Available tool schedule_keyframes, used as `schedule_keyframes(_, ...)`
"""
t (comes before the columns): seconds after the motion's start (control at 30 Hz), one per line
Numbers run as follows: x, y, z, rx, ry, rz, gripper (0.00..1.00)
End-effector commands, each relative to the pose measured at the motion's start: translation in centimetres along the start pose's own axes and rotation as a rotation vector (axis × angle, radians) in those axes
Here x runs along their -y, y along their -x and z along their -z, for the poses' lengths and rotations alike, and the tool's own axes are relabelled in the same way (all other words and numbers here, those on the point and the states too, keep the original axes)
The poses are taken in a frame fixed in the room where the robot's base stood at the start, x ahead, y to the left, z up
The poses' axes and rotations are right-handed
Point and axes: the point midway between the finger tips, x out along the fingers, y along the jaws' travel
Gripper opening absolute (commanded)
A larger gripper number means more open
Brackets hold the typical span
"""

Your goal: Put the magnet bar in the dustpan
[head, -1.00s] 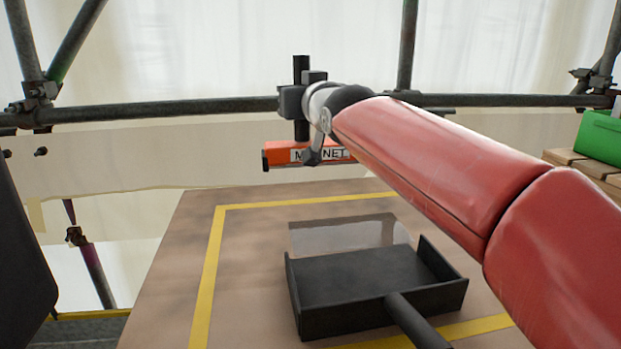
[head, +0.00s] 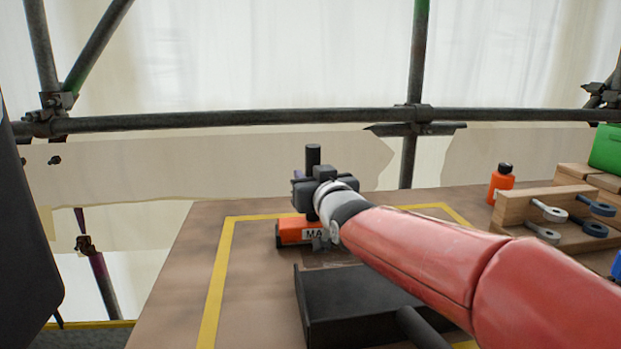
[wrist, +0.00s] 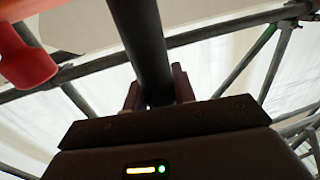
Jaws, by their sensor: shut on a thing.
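The magnet bar has an orange body (head: 296,231) with a white label and a dark upright handle (head: 313,157). My gripper (head: 316,190) is shut on the handle. In the wrist view the dark handle (wrist: 140,40) runs between the two fingers, and part of an orange thing shows at the upper left. The black dustpan (head: 345,300) lies on the table, its handle toward me. The bar's body is at the dustpan's far side, near its clear front lip; my arm hides part of both. I cannot tell whether the bar touches anything below.
Yellow tape (head: 222,270) marks a rectangle on the brown table (head: 175,285) around the dustpan. An orange bottle (head: 501,183) and a wooden rack (head: 545,212) with eye bolts stand at the right, by a green case (head: 607,150). Scaffold tubes (head: 250,119) cross behind.

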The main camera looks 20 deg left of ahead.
Motion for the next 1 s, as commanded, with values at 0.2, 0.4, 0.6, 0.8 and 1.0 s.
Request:
schedule_keyframes(0.2, 0.0, 0.0, -0.1, -0.003, 0.001, 0.0, 0.0)
schedule_keyframes(0.4, 0.0, 0.0, -0.2, 0.001, 0.0, 0.0, 0.47)
schedule_keyframes(0.6, 0.0, 0.0, -0.2, 0.001, 0.0, 0.0, 0.48)
schedule_keyframes(0.8, -0.1, 0.4, 0.1, 0.0, 0.002, -0.001, 0.48)
schedule_keyframes(1.0, -0.1, 4.1, 0.1, -0.002, 0.004, -0.003, 0.48)
